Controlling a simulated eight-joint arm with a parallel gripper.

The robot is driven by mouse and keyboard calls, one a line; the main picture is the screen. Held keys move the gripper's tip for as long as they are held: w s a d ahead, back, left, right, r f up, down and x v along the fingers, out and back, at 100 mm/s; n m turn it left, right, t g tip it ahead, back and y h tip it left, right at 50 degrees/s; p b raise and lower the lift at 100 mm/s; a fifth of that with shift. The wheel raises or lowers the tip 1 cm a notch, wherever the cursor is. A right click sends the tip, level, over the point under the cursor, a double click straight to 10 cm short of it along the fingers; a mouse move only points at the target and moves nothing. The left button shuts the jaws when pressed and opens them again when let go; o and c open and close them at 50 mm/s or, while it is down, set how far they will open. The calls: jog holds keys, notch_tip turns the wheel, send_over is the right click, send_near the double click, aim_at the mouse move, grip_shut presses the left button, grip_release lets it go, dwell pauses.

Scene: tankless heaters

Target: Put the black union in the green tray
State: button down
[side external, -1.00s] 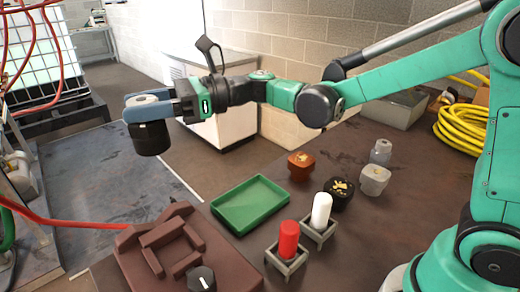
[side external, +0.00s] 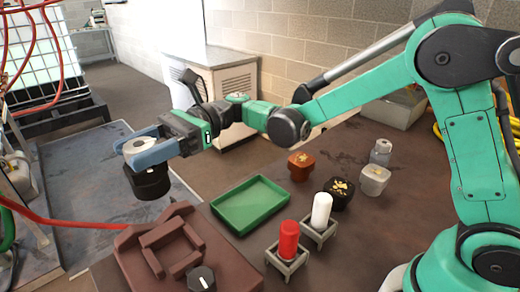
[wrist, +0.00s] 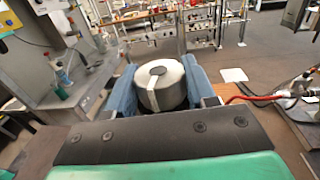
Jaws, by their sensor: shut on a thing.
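My gripper (side external: 133,151) has blue fingers shut on the black union (side external: 149,182), a round black piece with a pale top. The union is held in the air, left of the table and beyond the brown fixture in the side view. In the wrist view, its whitish top (wrist: 162,88) sits between the two blue fingers; its black lower part is hidden there. The green tray (side external: 250,206) is shallow, empty and flat on the brown table, to the right of and lower in the picture than my gripper.
A brown fixture (side external: 215,262) with a black knob stands left of the tray. Red (side external: 289,240) and white (side external: 321,210) cylinders stand in small holders at its right. Orange (side external: 300,166), black-and-gold (side external: 339,193) and clear (side external: 374,179) pieces stand farther right.

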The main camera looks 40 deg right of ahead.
notch_tip(320, 180, down, 14)
jog(key=shift+f, duration=0.25)
dwell(0.3)
jog(key=shift+f, duration=0.1)
jog(key=shift+c, duration=1.5)
grip_release()
jog(key=shift+f, duration=0.1)
jog(key=shift+d, duration=0.1)
